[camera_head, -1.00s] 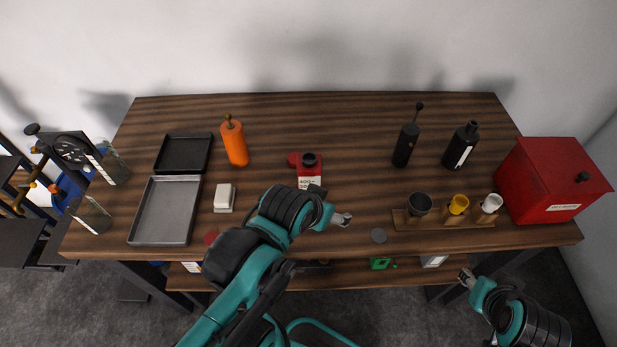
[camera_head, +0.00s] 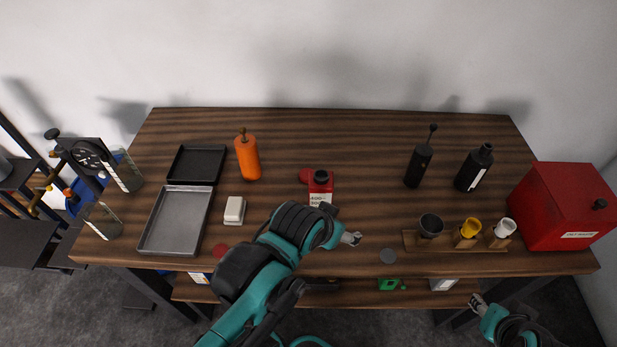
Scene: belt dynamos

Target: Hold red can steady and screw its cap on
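The red can (camera_head: 321,190) with a white label and a dark top stands near the middle of the table. A flat red round piece (camera_head: 305,176) shows just behind its left side; I cannot tell if it is separate. A grey disc (camera_head: 388,256) lies near the front edge at right. My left gripper (camera_head: 352,239) is in front and right of the can, apart from it. My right gripper (camera_head: 477,300) is below the table's front edge, far from the can. Both look empty; their finger openings are too small to judge.
An orange bottle (camera_head: 248,158), trays (camera_head: 154,244) and a white block (camera_head: 234,210) are at left. Two black bottles (camera_head: 419,163), a wooden cup rack (camera_head: 411,242) and a red box (camera_head: 560,215) are at right. The table's middle back is clear.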

